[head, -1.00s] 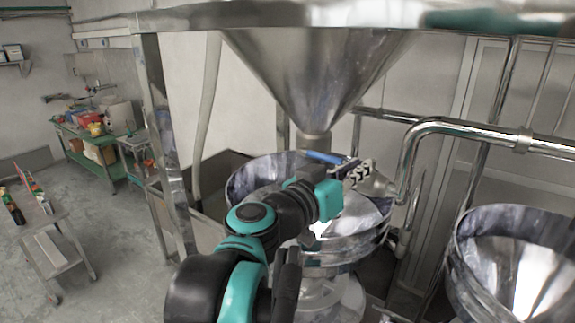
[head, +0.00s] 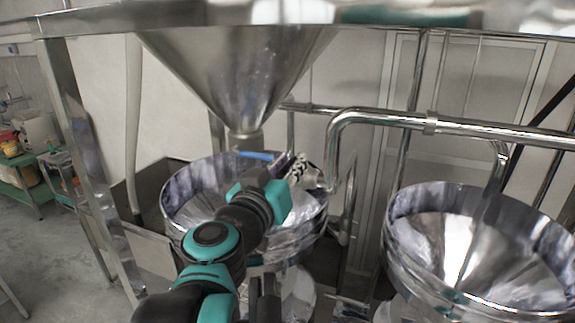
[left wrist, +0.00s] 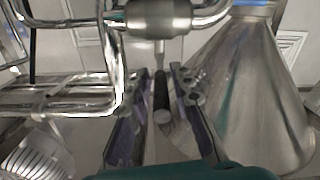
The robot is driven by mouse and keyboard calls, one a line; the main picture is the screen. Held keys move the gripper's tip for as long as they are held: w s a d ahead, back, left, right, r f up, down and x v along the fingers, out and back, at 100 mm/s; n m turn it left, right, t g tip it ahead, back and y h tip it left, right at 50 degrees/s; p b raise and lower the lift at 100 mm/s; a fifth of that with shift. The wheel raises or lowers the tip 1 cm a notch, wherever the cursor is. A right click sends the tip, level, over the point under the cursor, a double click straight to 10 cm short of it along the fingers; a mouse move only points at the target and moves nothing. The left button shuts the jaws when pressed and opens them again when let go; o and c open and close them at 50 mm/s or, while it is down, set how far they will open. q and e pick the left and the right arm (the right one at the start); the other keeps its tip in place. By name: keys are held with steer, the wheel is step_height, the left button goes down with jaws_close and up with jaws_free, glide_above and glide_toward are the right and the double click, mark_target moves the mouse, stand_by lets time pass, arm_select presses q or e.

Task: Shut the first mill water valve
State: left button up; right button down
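The first mill's water valve has a metal body (head: 315,180) at the end of a bent chrome pipe, beside the first mill's bowl (head: 185,205). In the left wrist view the valve body (left wrist: 160,17) is at the top, with a stem and dark lever grip (left wrist: 161,92) pointing down the picture. My left gripper (head: 298,170) is at the valve; its fingers mostly hide the lever in the head view. In the left wrist view its fingers (left wrist: 163,110) stand apart on either side of the grip, with narrow gaps visible. My right gripper is not in view.
A steel cone hopper (head: 240,65) with a blue handle (head: 258,155) at its outlet hangs above the bowl. Chrome pipes (head: 480,128) run right. A second mill bowl (head: 480,250) stands at the right. A steel frame post (head: 85,160) is at the left.

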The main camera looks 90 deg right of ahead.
arm_select(q)
steer(key=shift+a, duration=0.1)
steer(key=v, duration=1.2)
steer(key=shift+s, duration=0.1)
